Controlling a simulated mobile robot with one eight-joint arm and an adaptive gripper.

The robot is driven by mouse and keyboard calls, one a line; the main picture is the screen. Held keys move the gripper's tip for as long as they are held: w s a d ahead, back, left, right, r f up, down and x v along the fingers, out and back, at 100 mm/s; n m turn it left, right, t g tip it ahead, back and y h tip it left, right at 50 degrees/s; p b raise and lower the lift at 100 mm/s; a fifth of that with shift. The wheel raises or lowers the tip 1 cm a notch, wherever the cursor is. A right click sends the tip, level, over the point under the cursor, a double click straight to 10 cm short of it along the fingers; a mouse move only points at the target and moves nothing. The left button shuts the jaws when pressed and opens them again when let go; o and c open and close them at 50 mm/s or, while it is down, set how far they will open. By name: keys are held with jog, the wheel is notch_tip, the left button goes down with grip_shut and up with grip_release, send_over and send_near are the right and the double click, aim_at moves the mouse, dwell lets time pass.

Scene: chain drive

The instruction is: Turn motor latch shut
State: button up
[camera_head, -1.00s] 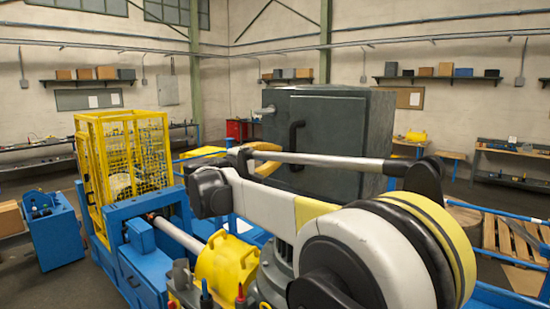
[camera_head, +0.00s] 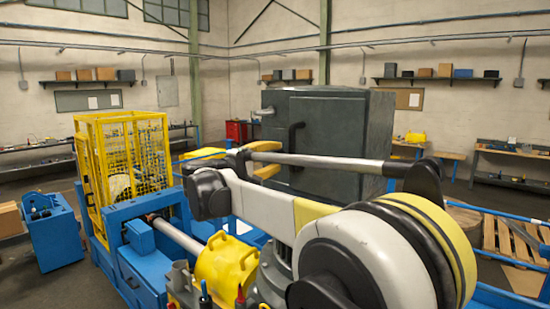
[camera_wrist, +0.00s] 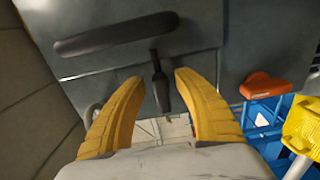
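The large dark grey cabinet (camera_head: 345,135) stands in the middle of the head view and fills much of the wrist view (camera_wrist: 215,55). A short dark lever (camera_wrist: 160,82), which looks like the latch, points down its face in the wrist view. My gripper (camera_wrist: 160,77) is open, with one yellow finger on each side of this lever and visible gaps to it. In the head view my gripper (camera_head: 262,158) is at the cabinet's left side. I cannot make out the lever there.
A black bar handle (camera_wrist: 115,35) lies just beyond the lever; it also shows in the head view (camera_head: 293,145). An orange-red part (camera_wrist: 264,86) is right of my fingers. A yellow guard (camera_head: 222,262) and a yellow mesh cage (camera_head: 130,155) stand left of my arm.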

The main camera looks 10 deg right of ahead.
jog(key=v, duration=1.1)
jog(key=shift+s+a, duration=0.2)
jog(key=shift+a, duration=0.1)
